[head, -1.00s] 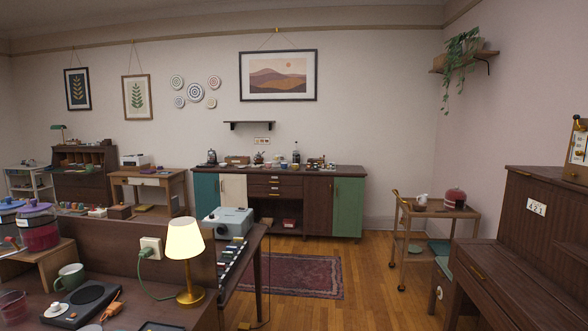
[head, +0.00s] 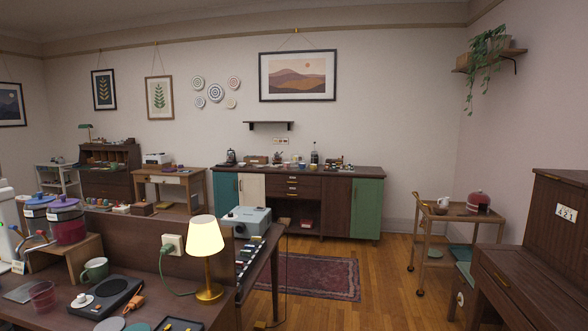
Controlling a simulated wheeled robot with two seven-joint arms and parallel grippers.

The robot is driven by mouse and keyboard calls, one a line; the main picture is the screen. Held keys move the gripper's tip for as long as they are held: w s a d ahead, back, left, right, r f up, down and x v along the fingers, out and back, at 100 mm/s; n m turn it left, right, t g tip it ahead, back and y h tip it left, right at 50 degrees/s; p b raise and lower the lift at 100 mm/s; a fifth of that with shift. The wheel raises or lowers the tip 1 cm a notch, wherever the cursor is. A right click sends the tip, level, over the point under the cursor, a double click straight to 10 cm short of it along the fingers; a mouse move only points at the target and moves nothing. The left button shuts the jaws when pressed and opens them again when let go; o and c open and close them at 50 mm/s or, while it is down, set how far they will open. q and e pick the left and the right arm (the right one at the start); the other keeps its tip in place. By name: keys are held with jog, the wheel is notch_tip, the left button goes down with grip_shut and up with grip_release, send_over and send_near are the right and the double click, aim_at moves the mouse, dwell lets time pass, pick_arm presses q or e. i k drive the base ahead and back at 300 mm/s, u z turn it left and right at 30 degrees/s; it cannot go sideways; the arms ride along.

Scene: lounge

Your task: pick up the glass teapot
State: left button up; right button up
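I cannot make out the glass teapot for certain. A dark kettle-like vessel (head: 231,157) stands at the left end of the long sideboard (head: 350,171) against the back wall; it is too small to tell if it is glass. A small pot-like item (head: 278,158) stands further right on the same top, its material unclear. A small pale jug or pot (head: 443,203) stands on the wooden cart (head: 431,212) at the right.
A near desk (head: 140,262) with a lit lamp (head: 205,240), a hot plate (head: 106,297) and jars fills the lower left. A dark cabinet (head: 530,270) stands at the lower right. Wood floor and a red rug (head: 310,275) lie open between them.

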aim_at(277, 159)
jog(key=z, duration=0.3)
jog(key=i, duration=7.15)
jog(key=u, duration=2.3)
jog(key=i, duration=0.25)
